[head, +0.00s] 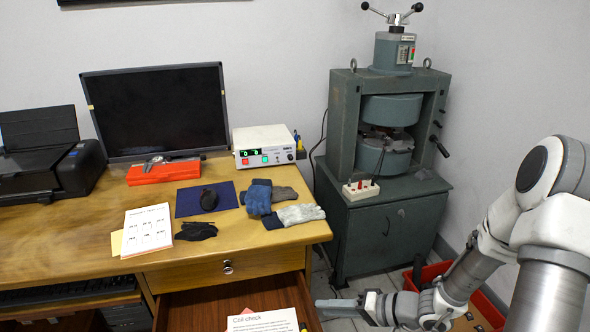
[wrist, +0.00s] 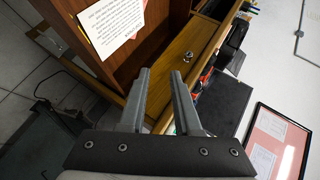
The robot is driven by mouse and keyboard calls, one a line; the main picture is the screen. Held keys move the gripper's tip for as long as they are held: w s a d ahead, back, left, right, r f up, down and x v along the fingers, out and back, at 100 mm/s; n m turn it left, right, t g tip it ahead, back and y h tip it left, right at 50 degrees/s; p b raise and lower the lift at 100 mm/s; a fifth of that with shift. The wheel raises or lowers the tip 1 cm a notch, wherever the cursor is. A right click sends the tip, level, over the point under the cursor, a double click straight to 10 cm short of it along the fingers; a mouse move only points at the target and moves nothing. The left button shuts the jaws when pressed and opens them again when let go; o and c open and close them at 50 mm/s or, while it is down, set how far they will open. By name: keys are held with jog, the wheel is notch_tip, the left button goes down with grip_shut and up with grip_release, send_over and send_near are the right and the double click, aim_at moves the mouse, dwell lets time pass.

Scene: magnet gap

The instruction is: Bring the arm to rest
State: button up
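My arm comes in from the right side of the head view, bent down toward the floor. My gripper (head: 328,304) is low beside the right side of the pulled-out desk drawer (head: 203,302), its fingers pointing left. I cannot tell whether it touches the drawer. In the wrist view my gripper (wrist: 161,71) has its two grey fingers apart with nothing held between them. The drawer (wrist: 160,55) and its printed sheet (wrist: 110,24) lie beyond the fingers.
The wooden desk (head: 80,240) carries a monitor (head: 155,108), gloves (head: 262,197) and a power supply (head: 264,146). The green magnet (head: 385,135) stands on a cabinet (head: 385,225) behind my arm. A red bin (head: 432,272) sits on the floor close to my arm.

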jog(key=s+d+r+n+g+h+p, duration=0.1)
jog(key=s+r+h, duration=0.25)
jog(key=r, duration=0.55)
jog(key=s+d+r+n+g+h, duration=0.1)
jog(key=s+r+g+h, duration=0.2)
jog(key=r, duration=0.7)
jog(key=s+d+r+t+h+b, duration=0.25)
jog(key=s+r+t+h, duration=0.2)
jog(key=s+r, duration=0.4)
notch_tip(320, 180, up, 17)
jog(key=s+p, duration=0.1)
jog(key=p, duration=1.9)
jog(key=shift+s+d, duration=0.3)
jog(key=shift+d, duration=0.1)
